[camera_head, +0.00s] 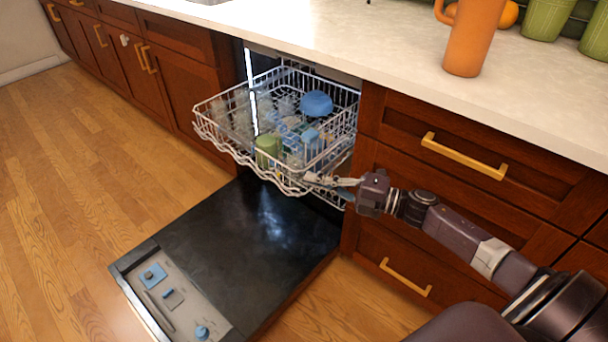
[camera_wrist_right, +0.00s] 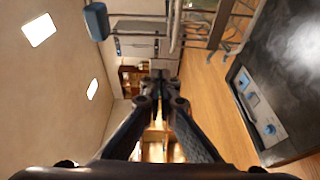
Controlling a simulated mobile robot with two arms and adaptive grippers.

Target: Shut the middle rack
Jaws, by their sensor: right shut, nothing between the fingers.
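The middle rack (camera_head: 224,141) is a white wire basket, pulled out from the dishwasher bay over the lowered door. It holds a blue bowl (camera_head: 316,103), a green cup (camera_head: 268,150) and other dishes. My right gripper (camera_head: 322,181) is shut and empty at the rack's front right corner, by its wavy front rim. I cannot tell whether it touches the wire. In the right wrist view, the shut fingers (camera_wrist_right: 160,80) point away from the camera, and rack wires (camera_wrist_right: 208,18) show at the top. My left gripper is out of view.
The dark dishwasher door (camera_head: 235,235) lies open below the rack. Wooden drawers (camera_head: 450,150) with gold handles stand right of the bay, close to my right arm. An orange pitcher (camera_head: 472,40) stands on the white counter (camera_head: 400,50). The wooden floor (camera_head: 70,200) at left is clear.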

